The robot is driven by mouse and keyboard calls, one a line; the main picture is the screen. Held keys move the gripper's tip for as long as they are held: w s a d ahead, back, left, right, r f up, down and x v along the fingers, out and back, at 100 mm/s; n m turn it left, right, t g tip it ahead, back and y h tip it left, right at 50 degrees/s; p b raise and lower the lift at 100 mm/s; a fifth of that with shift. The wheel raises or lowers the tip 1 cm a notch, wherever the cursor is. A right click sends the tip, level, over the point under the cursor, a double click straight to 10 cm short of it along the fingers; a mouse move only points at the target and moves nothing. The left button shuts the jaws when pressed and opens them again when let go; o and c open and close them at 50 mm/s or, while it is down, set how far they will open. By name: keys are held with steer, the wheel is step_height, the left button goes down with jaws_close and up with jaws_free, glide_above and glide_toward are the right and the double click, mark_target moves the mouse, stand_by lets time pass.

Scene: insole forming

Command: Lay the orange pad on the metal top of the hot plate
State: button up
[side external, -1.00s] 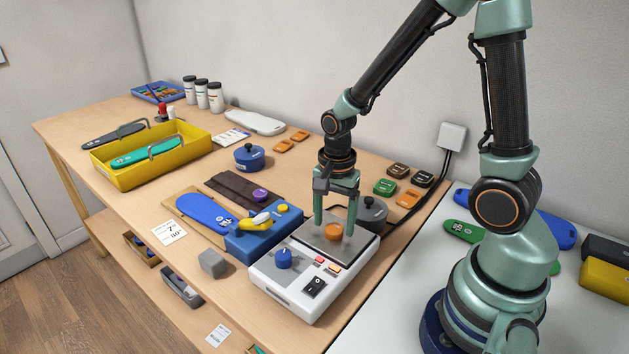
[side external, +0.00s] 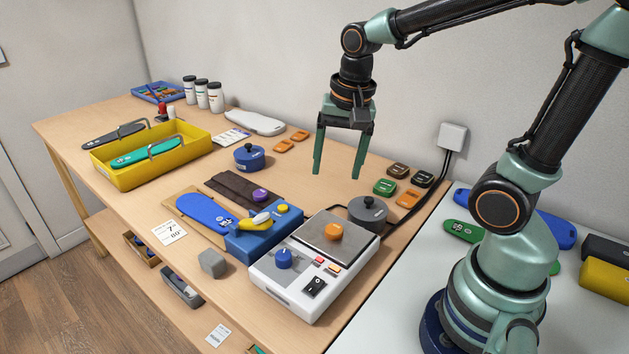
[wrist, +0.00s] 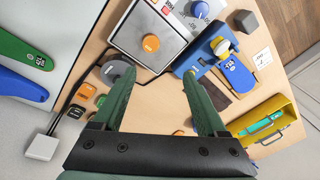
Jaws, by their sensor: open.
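The orange pad (side external: 333,231) is a small, thick, rounded piece lying on the square grey metal top (side external: 313,228) of the white hot plate (side external: 283,290). My gripper (side external: 337,174) is open and empty, raised above and behind the hot plate in the side view. Its two green fingers point down, apart from the pad. In the wrist view the gripper (wrist: 160,73) shows its fingers spread wide with nothing between them.
A dark grey knobbed weight (side external: 368,211) stands close behind the hot plate. A blue fixture (side external: 262,235) with a blue insole (side external: 203,212) is to its left. Green, brown and orange pieces (side external: 407,198) lie near the cable. A yellow tray (side external: 178,158) stands farther left.

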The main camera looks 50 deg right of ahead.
steer(key=r+n+t, duration=0.1)
steer(key=n, duration=0.2)
steer(key=s+a+r+n+t, duration=0.1)
steer(key=r+n, duration=0.1)
steer(key=n, duration=0.2)
steer(key=s+a+r+n+t, duration=0.1)
steer(key=n, duration=0.2)
steer(key=shift+s+r+n+t, duration=0.1)
steer(key=shift+r+n+t, duration=0.1)
steer(key=shift+n+t, duration=0.2)
